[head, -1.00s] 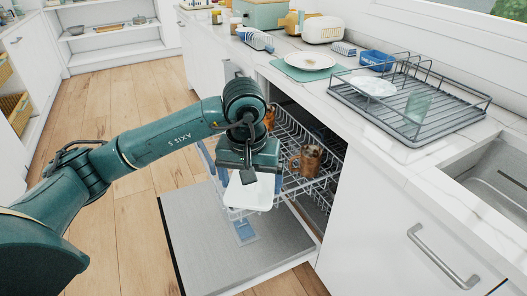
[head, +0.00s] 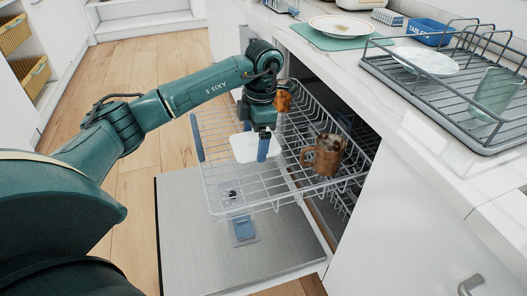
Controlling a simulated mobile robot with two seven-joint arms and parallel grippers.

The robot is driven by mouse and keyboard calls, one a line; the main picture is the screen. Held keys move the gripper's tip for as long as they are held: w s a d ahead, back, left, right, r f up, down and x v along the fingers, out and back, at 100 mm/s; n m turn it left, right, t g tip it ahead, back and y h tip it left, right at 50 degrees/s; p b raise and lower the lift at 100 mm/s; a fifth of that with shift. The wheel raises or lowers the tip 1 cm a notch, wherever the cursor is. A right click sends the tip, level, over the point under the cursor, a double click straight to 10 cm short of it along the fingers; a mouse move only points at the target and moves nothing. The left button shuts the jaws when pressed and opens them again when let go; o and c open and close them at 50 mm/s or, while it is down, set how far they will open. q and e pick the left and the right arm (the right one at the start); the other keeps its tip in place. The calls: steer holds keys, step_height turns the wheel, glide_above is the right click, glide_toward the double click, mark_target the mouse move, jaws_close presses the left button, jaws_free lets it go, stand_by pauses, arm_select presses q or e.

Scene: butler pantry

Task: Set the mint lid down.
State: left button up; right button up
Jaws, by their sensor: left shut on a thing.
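The mint lid (head: 242,148) is a pale, nearly white square with rounded corners. My left gripper (head: 262,146) is shut on its right side and points down from above. The lid lies nearly flat over the pulled-out dishwasher rack (head: 215,181). I cannot tell whether it touches the wires. My wrist hides part of the rack behind it. My right gripper is not in view.
A brown mug (head: 325,157) stands in the rack, right of the lid; another brown item (head: 283,100) is partly hidden behind my wrist. The open dishwasher door (head: 190,235) lies below. On the counter are a drying rack (head: 440,100) and a plate (head: 338,26).

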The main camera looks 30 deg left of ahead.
arm_select(q)
glide_above(254, 174)
steer(key=f, duration=0.2)
steer(key=f+b, duration=0.1)
steer(key=f, duration=0.2)
steer(key=shift+w+d, duration=0.15)
steer(key=shift+d, duration=0.05)
steer(key=shift+f+b, duration=0.3)
steer(key=shift+f, duration=1.65)
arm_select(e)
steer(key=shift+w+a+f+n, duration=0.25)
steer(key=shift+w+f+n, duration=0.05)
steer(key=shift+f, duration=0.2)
arm_select(q)
steer(key=shift+f, duration=0.1)
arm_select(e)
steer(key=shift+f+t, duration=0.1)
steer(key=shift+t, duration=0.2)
arm_select(q)
steer(key=o, duration=0.7)
steer(key=shift+o, duration=0.3)
